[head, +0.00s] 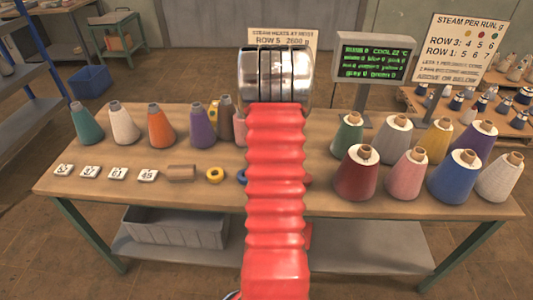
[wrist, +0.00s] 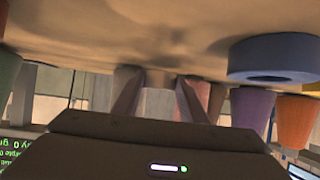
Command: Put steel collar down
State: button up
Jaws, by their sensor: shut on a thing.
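My gripper (wrist: 160,88) shows in the wrist view, which is upside down, with the tabletop along the top. Its two fingers are shut on a small, dull brownish piece between the tips, which I take as the steel collar (wrist: 159,77); its shape and shine are hard to make out. It is close to the tabletop (wrist: 130,35); whether it touches cannot be told. A blue ring (wrist: 275,60) lies on the table to the right of the fingers in that view. In the head view my red arm hides the gripper and the collar.
Yarn cones stand along the back left, such as an orange one (head: 161,128), and in a cluster at right, such as a red one (head: 358,175). Number tiles (head: 90,172), a cardboard tube (head: 181,173) and a yellow ring (head: 214,174) lie in front. A display (head: 373,57) stands behind.

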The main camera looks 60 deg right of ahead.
jog(key=shift+f, duration=0.55)
jog(key=o, duration=1.2)
